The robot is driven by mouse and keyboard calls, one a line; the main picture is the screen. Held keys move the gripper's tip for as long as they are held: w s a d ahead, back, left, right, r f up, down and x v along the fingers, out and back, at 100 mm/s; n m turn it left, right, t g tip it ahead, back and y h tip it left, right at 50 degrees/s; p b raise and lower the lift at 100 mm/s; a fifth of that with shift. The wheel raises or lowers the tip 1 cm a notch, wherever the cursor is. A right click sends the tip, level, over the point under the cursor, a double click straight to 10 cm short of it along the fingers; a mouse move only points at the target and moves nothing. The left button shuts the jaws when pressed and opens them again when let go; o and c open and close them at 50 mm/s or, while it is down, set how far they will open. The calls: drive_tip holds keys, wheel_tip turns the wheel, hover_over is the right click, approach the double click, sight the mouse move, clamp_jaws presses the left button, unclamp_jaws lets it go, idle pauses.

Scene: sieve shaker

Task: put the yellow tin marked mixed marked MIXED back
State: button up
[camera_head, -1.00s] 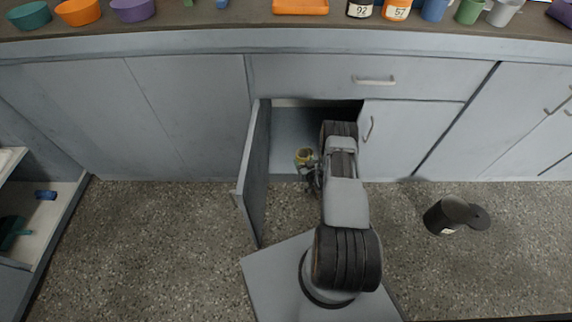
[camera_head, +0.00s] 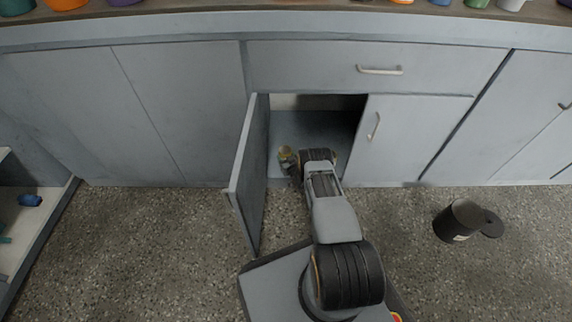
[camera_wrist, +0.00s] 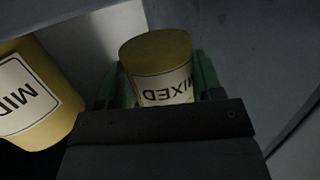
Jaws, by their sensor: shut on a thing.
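The yellow tin marked MIXED (camera_wrist: 158,62) sits between the green fingers of my gripper (camera_wrist: 163,80) in the wrist view, its label upside down in the picture. My gripper is shut on it. In the head view the tin (camera_head: 287,153) shows small at the open cupboard, just left of my arm, inside the doorway. My gripper (camera_head: 293,172) is partly hidden by my wrist there. A second yellow tin with a label reading MID (camera_wrist: 35,95) stands close on the left in the wrist view, partly cut off by the frame.
The cupboard door (camera_head: 248,180) stands open to the left of my arm. The closed right door (camera_head: 400,140) and a drawer (camera_head: 380,69) border the opening. A black bin (camera_head: 459,221) stands on the floor at the right. The cupboard's back is dark.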

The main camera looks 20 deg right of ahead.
drive_tip(key=shift+w+f+b, duration=0.1)
drive_tip(key=shift+f+b, duration=0.65)
drive_tip(key=shift+f, duration=0.9)
drive_tip(key=shift+f, duration=0.2)
drive_tip(key=o, duration=1)
drive_tip(key=shift+o, duration=0.2)
